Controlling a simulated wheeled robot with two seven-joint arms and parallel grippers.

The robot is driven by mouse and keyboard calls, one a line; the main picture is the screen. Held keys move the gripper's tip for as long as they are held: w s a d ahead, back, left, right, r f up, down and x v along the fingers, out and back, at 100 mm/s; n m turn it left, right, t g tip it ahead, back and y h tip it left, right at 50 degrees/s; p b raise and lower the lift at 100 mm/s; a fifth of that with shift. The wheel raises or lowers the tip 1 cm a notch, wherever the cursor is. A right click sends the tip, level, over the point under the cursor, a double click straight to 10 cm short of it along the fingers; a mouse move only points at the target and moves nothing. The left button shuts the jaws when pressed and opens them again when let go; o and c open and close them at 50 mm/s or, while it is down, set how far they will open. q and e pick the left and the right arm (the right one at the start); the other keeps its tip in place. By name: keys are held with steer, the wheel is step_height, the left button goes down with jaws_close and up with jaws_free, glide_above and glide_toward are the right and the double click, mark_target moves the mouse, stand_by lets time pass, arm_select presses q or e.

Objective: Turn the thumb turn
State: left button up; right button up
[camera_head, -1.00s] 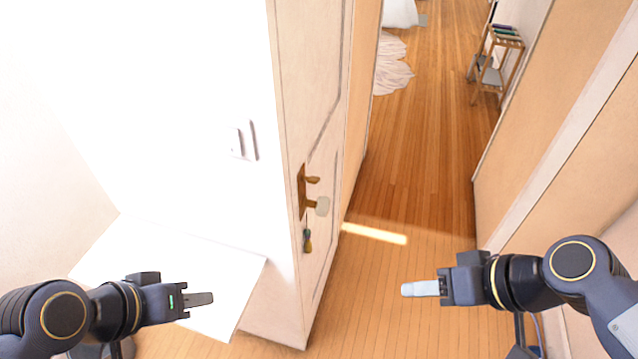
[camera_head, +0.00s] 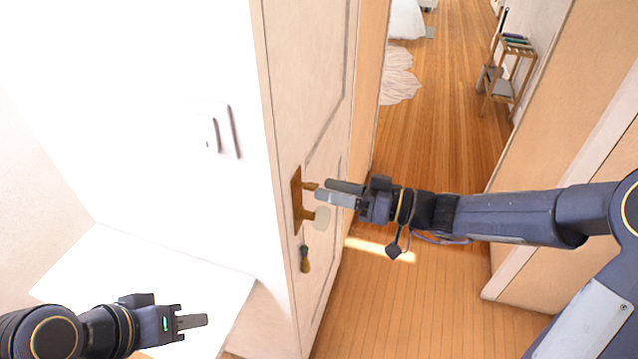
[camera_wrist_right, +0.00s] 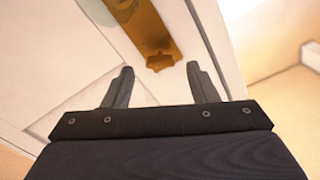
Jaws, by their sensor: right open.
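The door (camera_head: 285,110) stands with a long brass plate (camera_head: 297,210) on its face. A small brass thumb turn (camera_head: 310,186) sticks out near the plate's top. In the right wrist view the thumb turn (camera_wrist_right: 160,62) lies between my open fingertips, on the brass plate (camera_wrist_right: 143,25), with a gap on each side. My right gripper (camera_head: 325,190) is open, pointing left at the thumb turn; contact cannot be told. A pale knob (camera_head: 322,218) sits just below. My left gripper (camera_head: 204,320) is low at the left, away from the door; its finger gap is unclear.
A dark and brass piece (camera_head: 305,258) hangs below the plate. A white panel (camera_head: 150,275) lies left of the door. A wall (camera_head: 545,130) borders the right side.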

mark_target(311, 186)
steer(key=shift+x, duration=1.6)
steer(key=shift+c, duration=0.4)
